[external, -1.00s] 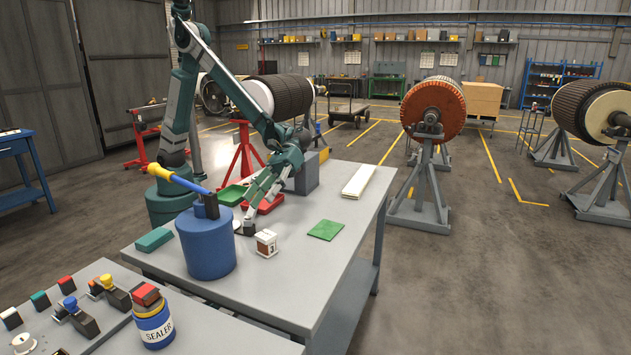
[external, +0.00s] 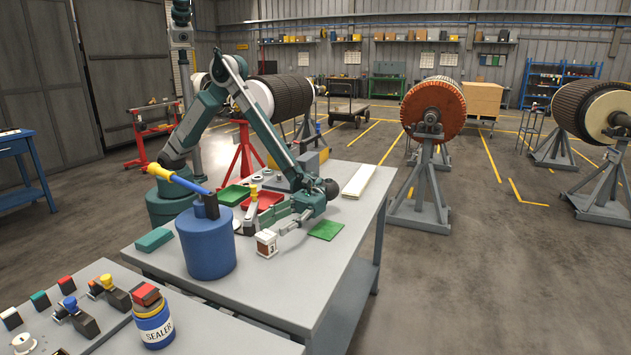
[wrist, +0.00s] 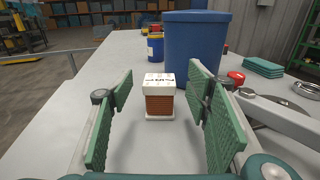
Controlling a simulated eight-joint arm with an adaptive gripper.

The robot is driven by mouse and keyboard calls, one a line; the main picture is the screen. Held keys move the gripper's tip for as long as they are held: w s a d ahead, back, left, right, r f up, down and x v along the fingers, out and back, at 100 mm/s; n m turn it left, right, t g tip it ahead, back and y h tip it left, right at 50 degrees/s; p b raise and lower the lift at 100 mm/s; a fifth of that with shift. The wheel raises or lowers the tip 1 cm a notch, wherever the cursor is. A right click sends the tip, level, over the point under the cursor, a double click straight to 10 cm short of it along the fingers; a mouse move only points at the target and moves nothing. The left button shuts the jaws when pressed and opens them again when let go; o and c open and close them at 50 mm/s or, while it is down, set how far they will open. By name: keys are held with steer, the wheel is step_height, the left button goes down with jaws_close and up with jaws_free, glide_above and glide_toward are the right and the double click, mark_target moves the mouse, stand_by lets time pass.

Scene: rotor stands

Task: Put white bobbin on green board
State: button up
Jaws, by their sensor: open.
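The white bobbin (external: 266,243) stands upright on the grey workbench, right of the blue drum. In the wrist view the bobbin (wrist: 159,97) shows white end flanges, a copper-brown winding and dark marks on top. My gripper (external: 270,226) is low over the bench beside the bobbin. In the wrist view my gripper (wrist: 160,88) is open, with a green-padded finger on each side of the bobbin and visible gaps between. The green board (external: 326,230) lies flat on the bench to the right, partly behind my gripper and empty where visible.
A blue drum (external: 207,250) with a yellow-handled tool stands left of the bobbin. A red tray (external: 265,200) and green tray (external: 233,195) lie behind. A teal block (external: 154,239) lies at left. A cream strip (external: 358,181) lies at the back right. The front right bench is clear.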

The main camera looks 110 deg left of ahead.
mark_target(266, 234)
steer(key=shift+w+a+f, duration=0.1)
steer(key=shift+f, duration=0.6)
steer(key=shift+b+x, duration=0.65)
steer(key=shift+x, duration=1.85)
steer(key=shift+r, duration=0.1)
steer(key=c, duration=1.2)
steer(key=shift+r, duration=0.1)
steer(key=shift+r+p, duration=1.35)
steer(key=shift+r, duration=3.6)
